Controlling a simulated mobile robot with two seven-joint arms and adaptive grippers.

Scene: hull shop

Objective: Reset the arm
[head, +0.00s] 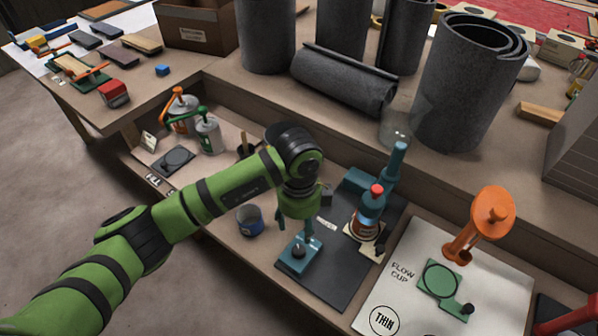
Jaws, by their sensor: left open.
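My green left arm comes in from the left over the lower shelf of the bench. Its left gripper (306,240) points down, open, above a small teal block with a dark round part (299,255) on a dark mat (342,285). I see nothing held between the fingers, though they are small and partly hidden by the wrist. I cannot tell whether the fingertips touch the block. My right gripper is not in view.
Close right of the gripper stand a red-capped bottle (369,212) and a teal stand (393,168). A blue tin (250,220) is to its left. A white flow cup board (405,285) with an orange stand (488,220) lies right. Grey rolls (470,85) stand on the upper bench behind.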

